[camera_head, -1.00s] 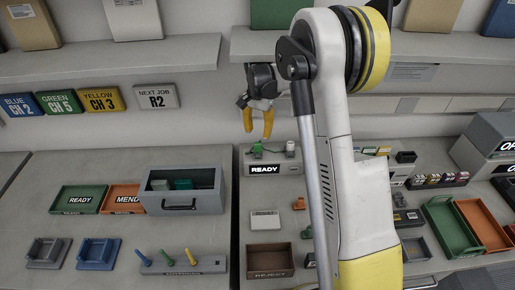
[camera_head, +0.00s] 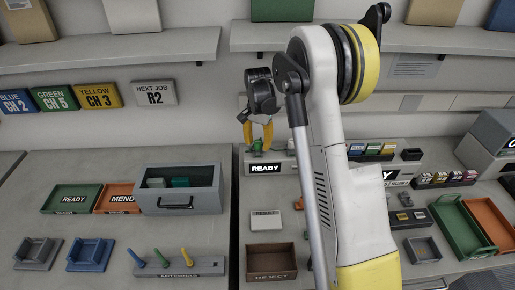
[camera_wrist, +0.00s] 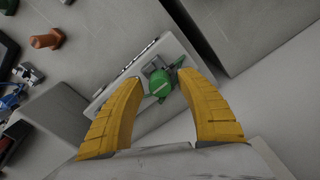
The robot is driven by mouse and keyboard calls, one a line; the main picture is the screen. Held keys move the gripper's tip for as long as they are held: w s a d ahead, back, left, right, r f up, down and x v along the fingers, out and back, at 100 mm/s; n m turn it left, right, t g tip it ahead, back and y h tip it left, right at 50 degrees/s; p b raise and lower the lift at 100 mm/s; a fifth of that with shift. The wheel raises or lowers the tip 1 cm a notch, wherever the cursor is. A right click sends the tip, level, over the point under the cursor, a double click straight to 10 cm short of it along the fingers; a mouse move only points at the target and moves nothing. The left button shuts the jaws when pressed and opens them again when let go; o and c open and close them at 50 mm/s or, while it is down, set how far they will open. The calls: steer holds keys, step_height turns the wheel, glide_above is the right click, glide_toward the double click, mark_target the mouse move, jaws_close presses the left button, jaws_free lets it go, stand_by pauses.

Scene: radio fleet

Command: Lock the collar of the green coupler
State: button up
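The green coupler (camera_head: 257,148) sits on the white fixture with the READY label (camera_head: 266,168) at the back of the table. In the wrist view the green coupler (camera_wrist: 160,84) shows a round body with a pale slot line and a small side lug. My gripper (camera_head: 257,134) points down over it, its two yellow fingers apart. In the wrist view my gripper (camera_wrist: 168,82) has one finger on either side of the coupler, with gaps visible. I cannot tell its exact height above the coupler. The collar's lock state cannot be told.
A brown REJECT tray (camera_head: 271,262) and a small white block (camera_head: 265,220) lie in front. Orange pieces (camera_wrist: 47,39) lie near the fixture. My arm hides part of the table to the right.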

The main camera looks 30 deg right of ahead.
jaws_close()
steer(key=m, duration=0.4)
steer(key=shift+f+b, duration=0.1)
steer(key=shift+b, duration=0.2)
steer(key=shift+m, duration=0.3)
steer(key=m, duration=0.4)
steer(key=shift+m, duration=0.3)
